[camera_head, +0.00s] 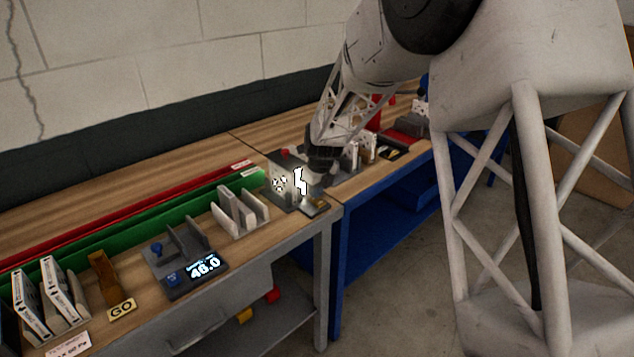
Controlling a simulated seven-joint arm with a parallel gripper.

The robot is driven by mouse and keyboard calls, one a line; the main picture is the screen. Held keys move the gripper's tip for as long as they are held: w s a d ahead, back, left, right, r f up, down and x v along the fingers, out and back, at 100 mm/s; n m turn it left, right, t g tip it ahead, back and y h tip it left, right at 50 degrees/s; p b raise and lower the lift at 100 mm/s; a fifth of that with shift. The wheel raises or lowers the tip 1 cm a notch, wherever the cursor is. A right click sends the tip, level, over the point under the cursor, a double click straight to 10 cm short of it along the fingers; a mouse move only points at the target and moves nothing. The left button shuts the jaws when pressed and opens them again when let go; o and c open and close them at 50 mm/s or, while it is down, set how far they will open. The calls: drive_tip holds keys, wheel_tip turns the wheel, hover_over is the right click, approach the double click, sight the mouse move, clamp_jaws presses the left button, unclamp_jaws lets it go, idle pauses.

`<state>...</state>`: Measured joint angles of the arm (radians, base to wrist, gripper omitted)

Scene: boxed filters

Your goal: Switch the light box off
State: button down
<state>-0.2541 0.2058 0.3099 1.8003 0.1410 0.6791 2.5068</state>
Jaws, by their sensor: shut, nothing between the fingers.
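What looks like the light box (283,197) is a grey unit on the bench, under and left of my gripper. Bright white patches glow on its face, and a small red part sits at its back. My gripper (315,180) is shut and empty, pointing down over the right part of this unit. The fingertips are small and partly lost against the unit, so I cannot tell whether they touch it. I cannot make out a switch.
Green (130,222) and red rails run behind.

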drive_tip(key=shift+f, duration=0.45)
